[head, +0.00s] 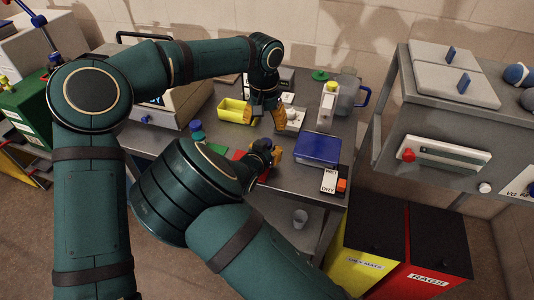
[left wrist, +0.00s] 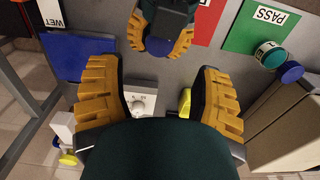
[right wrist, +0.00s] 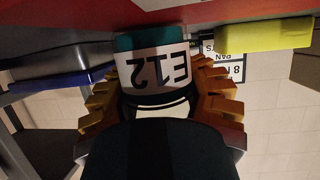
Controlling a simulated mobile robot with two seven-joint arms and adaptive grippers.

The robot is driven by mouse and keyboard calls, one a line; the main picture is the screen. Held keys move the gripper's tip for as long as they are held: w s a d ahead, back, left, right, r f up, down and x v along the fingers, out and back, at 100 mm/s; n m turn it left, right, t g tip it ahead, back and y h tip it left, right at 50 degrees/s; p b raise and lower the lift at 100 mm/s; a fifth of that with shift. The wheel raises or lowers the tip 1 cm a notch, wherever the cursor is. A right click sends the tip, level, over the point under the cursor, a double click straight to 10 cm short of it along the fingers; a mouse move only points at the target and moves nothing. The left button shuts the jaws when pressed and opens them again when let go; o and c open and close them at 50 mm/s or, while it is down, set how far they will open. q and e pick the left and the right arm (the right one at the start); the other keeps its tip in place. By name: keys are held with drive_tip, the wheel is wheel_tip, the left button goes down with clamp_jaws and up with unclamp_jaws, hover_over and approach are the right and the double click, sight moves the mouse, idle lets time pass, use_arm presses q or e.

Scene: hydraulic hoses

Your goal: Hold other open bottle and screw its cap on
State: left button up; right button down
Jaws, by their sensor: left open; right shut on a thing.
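My right gripper (head: 270,155) is shut on a teal bottle with a white E12 label, which fills the middle of the right wrist view (right wrist: 152,70). The label reads upside down there. In the left wrist view a dark blue round top (left wrist: 158,46) shows between the right fingers; I cannot tell how it sits on the bottle. My left gripper (head: 264,114) is open and empty, pointing down above the table behind the right gripper; its fingers (left wrist: 157,95) are spread wide. Another teal bottle (left wrist: 270,55) with a blue cap stands on the green PASS mat (left wrist: 235,35).
A yellow tray (head: 235,112) and a white device with a dial (left wrist: 140,105) stand near the left gripper. A blue box (head: 318,150) and a WET/DRY sign (head: 329,181) are to the right. A red mat (left wrist: 207,20) lies by the right gripper. A jug (head: 347,90) stands behind.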

use_arm(q)
drive_tip(key=shift+f, duration=0.15)
drive_tip(key=shift+f, duration=3.9)
clamp_jaws()
drive_tip(key=shift+w+m, duration=0.1)
drive_tip(key=shift+m, duration=1.4)
